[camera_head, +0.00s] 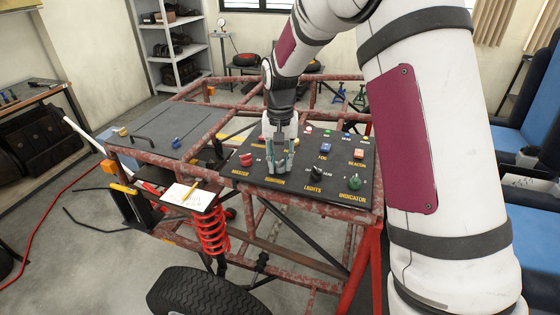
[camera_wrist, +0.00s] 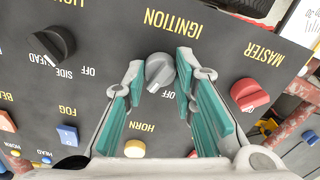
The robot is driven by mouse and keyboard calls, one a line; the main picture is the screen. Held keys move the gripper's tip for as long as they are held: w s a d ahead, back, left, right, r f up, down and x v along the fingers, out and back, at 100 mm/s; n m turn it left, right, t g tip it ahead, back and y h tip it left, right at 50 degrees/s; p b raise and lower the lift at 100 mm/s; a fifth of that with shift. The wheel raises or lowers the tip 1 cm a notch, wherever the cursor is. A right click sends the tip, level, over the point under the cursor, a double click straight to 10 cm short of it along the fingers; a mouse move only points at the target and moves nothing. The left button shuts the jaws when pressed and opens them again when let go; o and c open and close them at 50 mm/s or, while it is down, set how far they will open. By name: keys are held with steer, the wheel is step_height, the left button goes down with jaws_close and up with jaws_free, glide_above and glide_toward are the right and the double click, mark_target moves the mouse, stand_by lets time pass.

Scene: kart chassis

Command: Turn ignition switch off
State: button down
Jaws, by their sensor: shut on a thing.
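The ignition switch is a grey rotary knob (camera_wrist: 159,70) on the dark control panel (camera_head: 310,190), below the yellow IGNITION label in the wrist view. My gripper (camera_wrist: 158,72) has its teal-padded fingers on both sides of the knob, shut on it at the fingertips. The knob's ridge tilts slightly, its lower end toward the lower left. A small OFF mark sits just below and right of the knob.
The red master knob (camera_wrist: 249,94) is right of the ignition and the black lights knob (camera_wrist: 52,46) is left in the wrist view. A green indicator knob (camera_head: 355,181) and the red tube frame (camera_head: 345,215) are nearby.

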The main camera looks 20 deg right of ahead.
mark_target(280, 162)
steer(key=n, duration=0.5)
steer(key=shift+b, duration=0.3)
steer(key=n, duration=0.5)
stand_by(0.4)
steer(key=c, duration=1.3)
jaws_free()
steer(key=shift+r, duration=0.1)
step_height(280, 162, up, 12)
steer(key=shift+f, duration=0.1)
